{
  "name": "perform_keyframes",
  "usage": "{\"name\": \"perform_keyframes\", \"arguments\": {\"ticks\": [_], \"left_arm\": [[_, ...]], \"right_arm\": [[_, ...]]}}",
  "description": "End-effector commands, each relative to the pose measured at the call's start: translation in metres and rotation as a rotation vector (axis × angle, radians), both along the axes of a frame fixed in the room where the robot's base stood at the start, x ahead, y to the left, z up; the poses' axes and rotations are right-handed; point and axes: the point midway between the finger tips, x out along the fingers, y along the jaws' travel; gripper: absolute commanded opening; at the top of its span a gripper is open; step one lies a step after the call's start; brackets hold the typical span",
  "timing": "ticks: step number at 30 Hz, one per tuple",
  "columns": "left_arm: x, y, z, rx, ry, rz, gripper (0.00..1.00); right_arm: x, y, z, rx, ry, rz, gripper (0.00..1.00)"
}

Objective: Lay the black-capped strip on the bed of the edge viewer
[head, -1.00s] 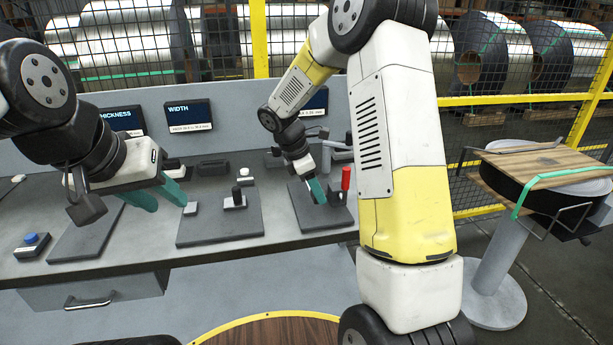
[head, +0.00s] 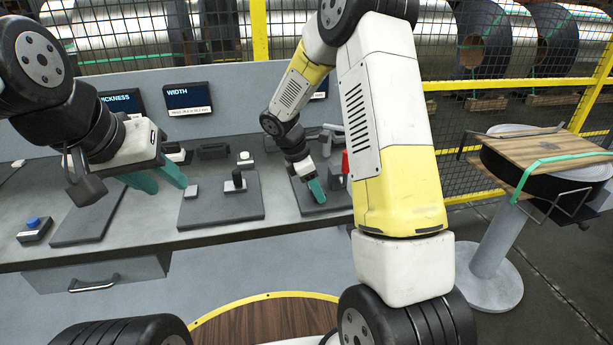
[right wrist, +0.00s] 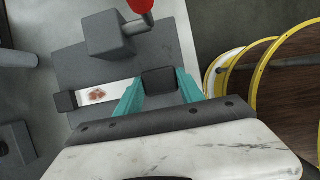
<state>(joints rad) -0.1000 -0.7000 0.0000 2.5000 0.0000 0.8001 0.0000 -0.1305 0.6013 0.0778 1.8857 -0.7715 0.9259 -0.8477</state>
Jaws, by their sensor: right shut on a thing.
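My right gripper (right wrist: 160,90) is shut on a black cap (right wrist: 159,80) at one end of a pale strip (right wrist: 100,96) with a reddish-brown blotch. The strip extends left over a dark plate (right wrist: 81,67), toward another black block (right wrist: 65,101); I cannot tell if that block belongs to the strip. In the head view the right gripper (head: 316,189) is over the right-hand bench station, by a red handle (head: 345,163). That station's screen is mostly hidden, so I cannot tell if it is the edge viewer. My left gripper (head: 166,185) is open and empty over the bench.
The red-handled fixture (right wrist: 107,36) stands close to the strip. A WIDTH screen (head: 190,97) stands behind the middle station plate (head: 206,213). A blue button box (head: 34,231) sits on the bench at left. A round stand (head: 494,262) is at right.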

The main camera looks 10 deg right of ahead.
Motion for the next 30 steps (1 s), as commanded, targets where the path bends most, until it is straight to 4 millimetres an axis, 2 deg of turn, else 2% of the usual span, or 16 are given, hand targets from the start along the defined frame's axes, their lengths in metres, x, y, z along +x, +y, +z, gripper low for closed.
{"name": "perform_keyframes", "arguments": {"ticks": [14,15,18,19,30], "left_arm": [[0.0000,0.0000,0.0000,0.000,0.000,0.000,0.36],[0.0000,0.0000,0.0000,0.000,0.000,0.000,0.36],[0.0000,0.0000,0.0000,0.000,0.000,0.000,0.36],[0.0000,0.0000,0.0000,0.000,0.000,0.000,0.36],[0.0000,0.0000,0.0000,0.000,0.000,0.000,0.36]], "right_arm": [[0.0002,0.0000,-0.0052,0.000,-0.001,0.000,0.00],[0.0003,0.0000,-0.0056,0.000,-0.001,0.000,0.47],[0.0003,0.0000,-0.0054,0.000,-0.001,0.000,0.67],[0.0003,0.0000,-0.0054,0.000,-0.001,0.000,0.70],[0.0003,0.0022,-0.0008,0.000,-0.001,0.000,0.70]]}}
